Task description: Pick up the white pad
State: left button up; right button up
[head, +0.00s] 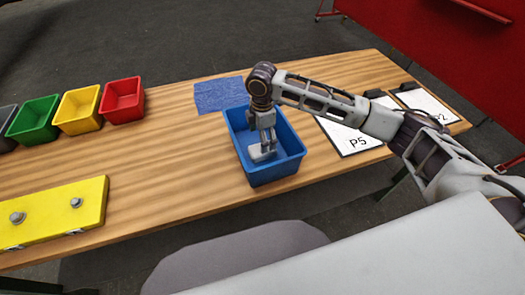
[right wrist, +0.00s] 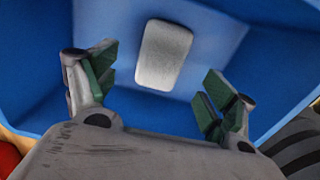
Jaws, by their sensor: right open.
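The white pad (right wrist: 164,54) is a small block with rounded corners lying inside the blue bin (head: 283,174). In the right wrist view it sits beyond the gap between my fingers, with blue floor around it. In the head view the pad (head: 262,153) shows in the bin just below my fingers. My right gripper (head: 267,139) points down into the bin. In the right wrist view my right gripper (right wrist: 162,84) is open with green-padded fingertips spread apart and nothing between them. My left gripper is out of view.
A blue mat (head: 219,95) lies behind the bin. Red (head: 123,100), yellow (head: 77,109) and green (head: 34,119) bins stand at the left. A yellow plate with knobs (head: 60,213) is at the front left. A sheet marked P5 (head: 356,140) lies right of the bin. The table's middle is clear.

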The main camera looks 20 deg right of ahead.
jog(key=shift+f, duration=0.5)
jog(key=shift+f, duration=0.15)
jog(key=shift+s+f+p, duration=0.15)
jog(key=shift+f+p, duration=0.25)
jog(key=shift+f, duration=2.1)
jog(key=shift+c, duration=0.4)
jog(key=c, duration=1)
